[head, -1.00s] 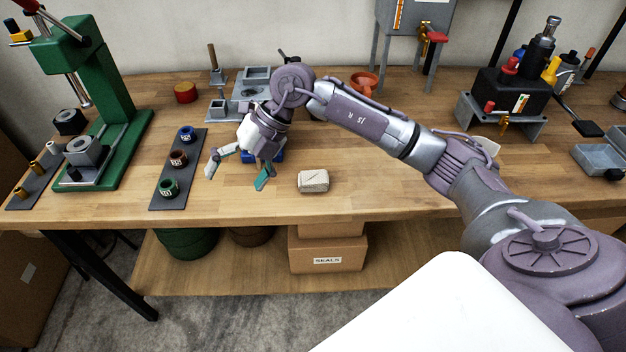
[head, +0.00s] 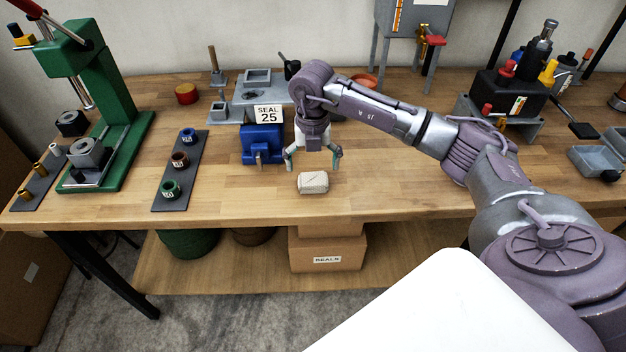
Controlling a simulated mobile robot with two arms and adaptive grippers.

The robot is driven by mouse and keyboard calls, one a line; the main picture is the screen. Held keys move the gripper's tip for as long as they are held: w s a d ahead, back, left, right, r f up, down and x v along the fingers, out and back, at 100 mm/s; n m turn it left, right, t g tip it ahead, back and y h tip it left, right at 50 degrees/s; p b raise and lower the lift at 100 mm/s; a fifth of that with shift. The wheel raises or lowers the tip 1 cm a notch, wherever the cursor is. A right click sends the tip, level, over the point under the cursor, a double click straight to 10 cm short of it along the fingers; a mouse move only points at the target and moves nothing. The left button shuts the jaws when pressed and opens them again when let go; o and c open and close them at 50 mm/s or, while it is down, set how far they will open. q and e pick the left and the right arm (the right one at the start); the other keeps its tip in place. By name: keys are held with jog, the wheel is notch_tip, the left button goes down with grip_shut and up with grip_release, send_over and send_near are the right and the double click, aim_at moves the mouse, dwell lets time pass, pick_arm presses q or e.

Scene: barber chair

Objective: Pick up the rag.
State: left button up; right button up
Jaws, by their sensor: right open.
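The rag (head: 313,182) is a small folded cream-coloured bundle lying on the wooden workbench near its front edge. My right gripper (head: 313,168) points down just behind and above the rag, with its fingers spread wide to either side. It is open and empty, and it looks apart from the rag. My left gripper is not in the head view.
A blue block or vise (head: 262,146) with a "SEAL 25" card (head: 268,115) stands just left of my gripper. A dark strip with coloured rings (head: 180,170) and a green press (head: 105,100) are further left. The bench (head: 400,190) right of the rag is clear.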

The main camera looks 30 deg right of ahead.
aim_at(313, 178)
notch_tip(313, 178, down, 5)
jog(key=shift+d+r+p, duration=0.1)
jog(key=shift+d+p, duration=0.05)
jog(key=shift+p, duration=0.65)
jog(key=c, duration=1)
jog(key=shift+c, duration=0.2)
jog(key=shift+w, duration=0.1)
jog(key=shift+r+b, duration=0.3)
jog(key=shift+r, duration=0.35)
notch_tip(313, 178, up, 3)
jog(key=shift+f+b, duration=0.1)
jog(key=shift+b, duration=0.5)
jog(key=s+d+r+b, duration=0.3)
jog(key=d+r, duration=0.4)
jog(key=d, duration=0.4)
jog(key=shift+s, duration=0.15)
